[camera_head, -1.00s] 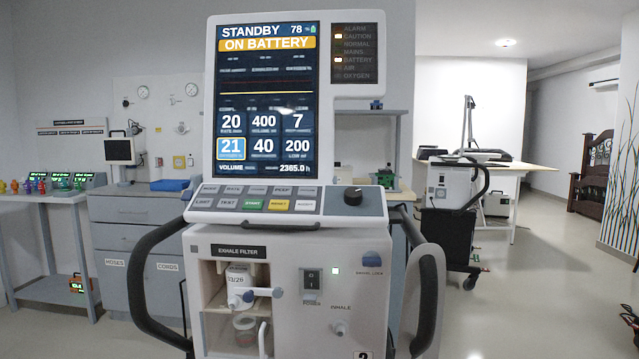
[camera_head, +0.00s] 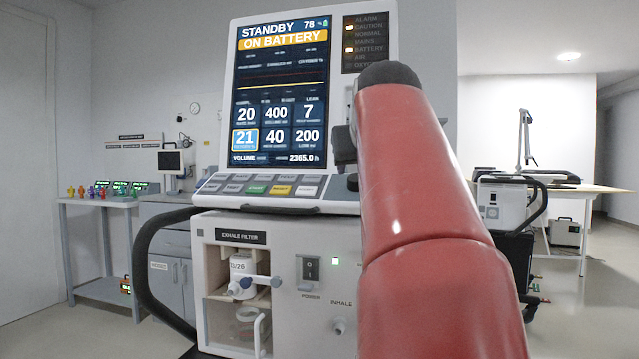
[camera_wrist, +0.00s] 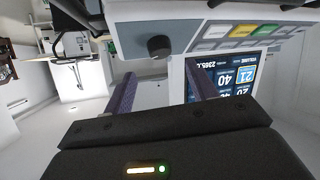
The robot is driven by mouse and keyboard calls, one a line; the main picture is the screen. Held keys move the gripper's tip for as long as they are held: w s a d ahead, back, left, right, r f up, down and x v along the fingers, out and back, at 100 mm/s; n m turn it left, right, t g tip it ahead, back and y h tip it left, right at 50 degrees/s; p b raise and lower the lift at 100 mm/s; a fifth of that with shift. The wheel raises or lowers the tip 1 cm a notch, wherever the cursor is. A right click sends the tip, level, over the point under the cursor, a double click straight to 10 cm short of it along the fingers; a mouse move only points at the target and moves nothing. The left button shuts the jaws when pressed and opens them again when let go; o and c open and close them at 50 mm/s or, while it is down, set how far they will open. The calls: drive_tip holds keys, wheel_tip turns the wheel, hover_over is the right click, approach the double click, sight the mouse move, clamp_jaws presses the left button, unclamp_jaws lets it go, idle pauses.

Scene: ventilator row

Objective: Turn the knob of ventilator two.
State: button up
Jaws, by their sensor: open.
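The ventilator (camera_head: 285,225) stands in front of me with its screen (camera_head: 280,95) lit, reading standby on battery. Its black round knob (camera_wrist: 160,46) shows whole in the wrist view, on the sloped panel beside the key rows. In the head view only the left edge of the knob (camera_head: 352,183) shows beside my red arm. My gripper (camera_wrist: 161,68) is open and empty, its two fingers apart on either side of the knob's line of sight. The knob lies beyond the fingertips, and I see no contact. In the head view my arm hides most of the gripper.
A dark side handle (camera_head: 150,265) curves out at the ventilator's left. A bench with colored items (camera_head: 100,200) stands far left. Another white machine (camera_head: 503,203) on a dark cart and a table (camera_head: 590,190) stand at the right. Pale floor is open at the lower left.

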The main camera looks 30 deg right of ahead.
sight(355, 177)
drive_tip(key=x, duration=0.7)
drive_tip(key=shift+c, duration=0.5)
drive_tip(key=c, duration=0.9)
drive_tip(key=shift+a+m, duration=0.1)
drive_tip(key=shift+m, duration=0.3)
drive_tip(key=m+h, duration=0.1)
drive_tip(key=m+g+h+p, duration=0.1)
drive_tip(key=m, duration=0.1)
drive_tip(key=shift+w+a, duration=0.15)
drive_tip(key=shift+w, duration=0.05)
drive_tip(key=m+g+h, duration=0.1)
drive_tip(key=m, duration=0.1)
drive_tip(key=m+g+h+p, duration=0.1)
drive_tip(key=m+g, duration=0.2)
drive_tip(key=m, duration=0.1)
drive_tip(key=shift+w+a+m+h+p, duration=0.15)
drive_tip(key=shift+w+m+h+p, duration=0.1)
drive_tip(key=shift+m+h+p, duration=0.15)
drive_tip(key=m+g+p, duration=0.1)
drive_tip(key=m, duration=0.1)
drive_tip(key=m+g+p, duration=0.4)
drive_tip(key=m, duration=0.1)
drive_tip(key=shift+w+r, duration=0.2)
drive_tip(key=shift+r, duration=0.1)
drive_tip(key=shift+f+m+g+y+p, duration=0.15)
drive_tip(key=shift+m+g+y+p, duration=0.35)
drive_tip(key=shift+m+g+p, duration=0.8)
